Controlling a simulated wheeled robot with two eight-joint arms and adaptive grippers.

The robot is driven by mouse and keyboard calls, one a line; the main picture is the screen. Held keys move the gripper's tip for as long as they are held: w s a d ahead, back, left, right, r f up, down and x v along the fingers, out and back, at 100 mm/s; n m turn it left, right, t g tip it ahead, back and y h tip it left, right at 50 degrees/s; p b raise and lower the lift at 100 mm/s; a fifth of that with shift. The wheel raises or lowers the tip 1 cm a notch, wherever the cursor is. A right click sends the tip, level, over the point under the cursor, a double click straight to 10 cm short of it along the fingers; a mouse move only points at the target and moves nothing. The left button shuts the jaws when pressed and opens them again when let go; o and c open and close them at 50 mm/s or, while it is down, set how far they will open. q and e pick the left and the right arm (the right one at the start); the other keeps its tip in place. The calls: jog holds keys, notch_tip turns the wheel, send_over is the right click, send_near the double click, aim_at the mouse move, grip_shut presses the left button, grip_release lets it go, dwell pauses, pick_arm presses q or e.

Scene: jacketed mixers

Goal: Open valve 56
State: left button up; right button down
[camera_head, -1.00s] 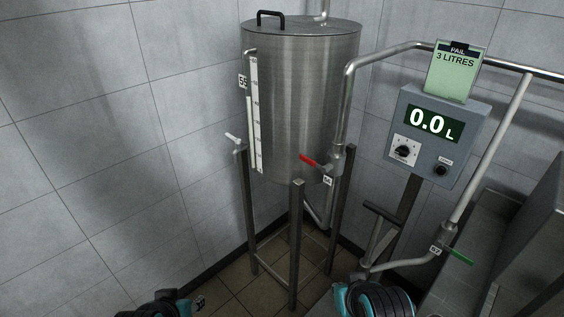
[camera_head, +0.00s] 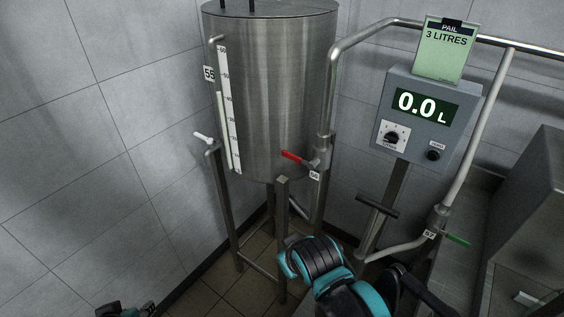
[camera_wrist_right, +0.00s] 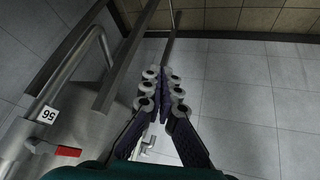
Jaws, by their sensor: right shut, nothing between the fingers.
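Valve 56 has a red lever (camera_head: 293,156) on the pipe at the tank's lower right, with its tag (camera_head: 314,175) just below. In the right wrist view the red lever (camera_wrist_right: 68,151) and the upside-down tag 56 (camera_wrist_right: 47,115) lie at the lower left. My right gripper (camera_wrist_right: 163,76) is shut and empty, apart from the lever and to its right in that view. In the head view my right arm rises at bottom centre, below the valve, and its fingertips cannot be made out. Only a bit of my left arm shows at the bottom left; its fingers are out of frame.
The steel tank (camera_head: 270,95) stands on dark legs. A white-lever valve (camera_head: 203,137) is at its left. A control box (camera_head: 425,120) reads 0.0 L under a "PAIL 3 LITRES" card (camera_head: 446,50). A green-lever valve (camera_head: 458,240) is at lower right, beside steel basins.

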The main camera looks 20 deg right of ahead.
aim_at(291, 157)
jog(key=w+r+n+h+p, duration=0.4)
jog(key=w+n, duration=0.4)
jog(key=n, duration=0.3)
jog(key=w+r+n+h+p, duration=0.4)
jog(key=w+n+h+p, duration=0.2)
jog(key=n, duration=0.5)
jog(key=shift+w+d+r+h, duration=0.3)
jog(key=shift+w+h, duration=0.5)
jog(key=shift+w, duration=0.25)
jog(key=shift+d, duration=0.1)
jog(key=b+x, duration=0.3)
jog(key=x, duration=0.7)
notch_tip(291, 157, up, 4)
jog(key=shift+w+r+p, duration=0.1)
jog(key=shift+w+p, duration=0.05)
jog(key=shift+p, duration=0.15)
